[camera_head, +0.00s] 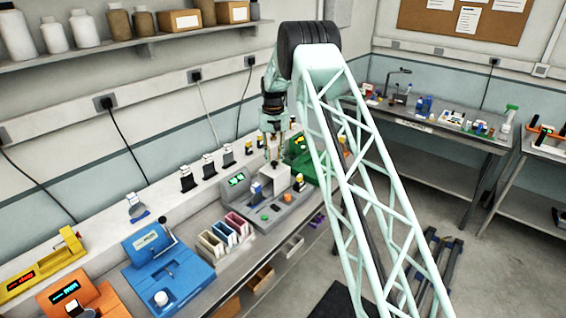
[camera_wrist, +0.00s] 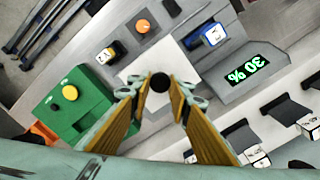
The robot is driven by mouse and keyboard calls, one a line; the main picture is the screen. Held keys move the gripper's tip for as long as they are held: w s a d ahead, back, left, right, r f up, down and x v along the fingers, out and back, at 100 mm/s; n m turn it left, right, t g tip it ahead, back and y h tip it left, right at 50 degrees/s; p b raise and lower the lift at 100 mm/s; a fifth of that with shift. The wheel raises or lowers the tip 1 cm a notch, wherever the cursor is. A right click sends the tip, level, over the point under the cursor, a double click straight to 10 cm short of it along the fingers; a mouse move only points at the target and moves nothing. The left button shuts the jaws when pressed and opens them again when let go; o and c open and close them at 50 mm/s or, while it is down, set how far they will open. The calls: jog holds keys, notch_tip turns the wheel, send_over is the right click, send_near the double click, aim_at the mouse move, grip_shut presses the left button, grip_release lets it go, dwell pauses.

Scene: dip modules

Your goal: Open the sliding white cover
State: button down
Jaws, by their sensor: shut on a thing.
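The white cover (camera_head: 272,177) is a pale block on the grey station (camera_head: 262,215) at the middle of the bench. In the wrist view the white cover (camera_wrist: 150,60) lies under my gripper, with a round black knob (camera_wrist: 160,82) on it. My gripper (camera_head: 273,158) points down over the cover. In the wrist view the fingertips of my gripper (camera_wrist: 157,88) stand on either side of the knob and close on it. The fingers hide part of the cover. How far the cover is open cannot be told.
The grey station has a green display (camera_wrist: 247,72) reading 30 %, a blue part (camera_wrist: 212,36) and an orange knob (camera_wrist: 142,26). A green machine (camera_wrist: 75,105) stands close beside it. A blue machine (camera_head: 168,265) and several coloured bins (camera_head: 224,234) stand to the left.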

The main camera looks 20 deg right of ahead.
jog(key=shift+w+d, duration=0.2)
jog(key=shift+d, duration=0.1)
jog(key=c, duration=2.4)
grip_release()
jog(key=shift+r, duration=0.15)
notch_tip(320, 180, up, 12)
